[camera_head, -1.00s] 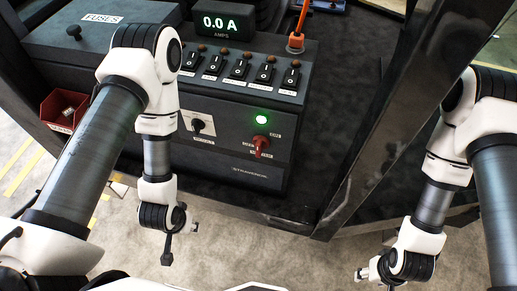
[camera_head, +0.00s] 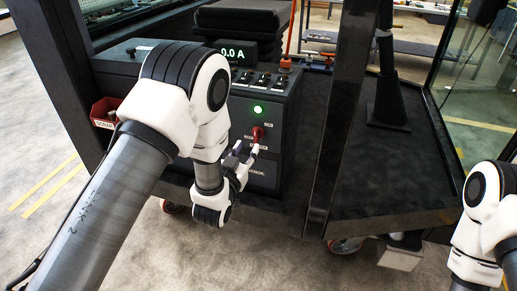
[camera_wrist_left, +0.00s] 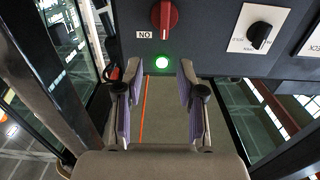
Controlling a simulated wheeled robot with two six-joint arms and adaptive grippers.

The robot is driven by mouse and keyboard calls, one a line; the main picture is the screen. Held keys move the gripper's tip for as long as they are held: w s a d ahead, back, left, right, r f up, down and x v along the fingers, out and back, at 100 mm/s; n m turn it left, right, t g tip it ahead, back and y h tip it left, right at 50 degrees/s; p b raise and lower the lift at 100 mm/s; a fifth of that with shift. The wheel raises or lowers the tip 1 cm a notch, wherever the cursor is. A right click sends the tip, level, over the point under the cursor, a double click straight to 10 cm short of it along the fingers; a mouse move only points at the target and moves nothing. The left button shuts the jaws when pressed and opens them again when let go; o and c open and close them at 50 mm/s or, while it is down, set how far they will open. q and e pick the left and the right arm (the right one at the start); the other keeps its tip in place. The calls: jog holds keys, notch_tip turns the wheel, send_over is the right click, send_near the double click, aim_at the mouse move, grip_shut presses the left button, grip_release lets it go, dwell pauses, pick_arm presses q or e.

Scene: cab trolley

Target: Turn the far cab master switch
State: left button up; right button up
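The red rotary switch (camera_head: 258,133) sits on the front of the dark control panel (camera_head: 283,120), below a lit green lamp (camera_head: 257,110). In the left wrist view the red switch (camera_wrist_left: 164,15) is at the top, its handle about vertical, beside a label. The lamp (camera_wrist_left: 161,63) shows between the fingers there. My left gripper (camera_head: 246,152) is open and empty, its tips close to the switch and just below-left of it in the head view. I cannot tell if they touch. My right gripper is outside the head view.
A black selector on a white plate (camera_wrist_left: 245,30) is beside the red switch; my left arm hides it in the head view. Rocker switches (camera_head: 265,80) and a 0.0 A display (camera_head: 232,52) are above. A dark post (camera_head: 335,125) stands right of the panel. A red bin (camera_head: 104,111) hangs left.

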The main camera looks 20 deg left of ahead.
aim_at(255, 131)
pick_arm(q)
jog(key=w+p, duration=0.2)
jog(key=w, duration=0.7)
jog(key=shift+w+a+f, duration=0.2)
jog(key=shift+w, duration=0.1)
jog(key=shift+s, duration=0.1)
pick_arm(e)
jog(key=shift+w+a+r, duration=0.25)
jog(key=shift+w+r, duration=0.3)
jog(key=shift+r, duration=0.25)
pick_arm(q)
jog(key=shift+s+r, duration=0.1)
jog(key=shift+r, duration=0.05)
grip_shut()
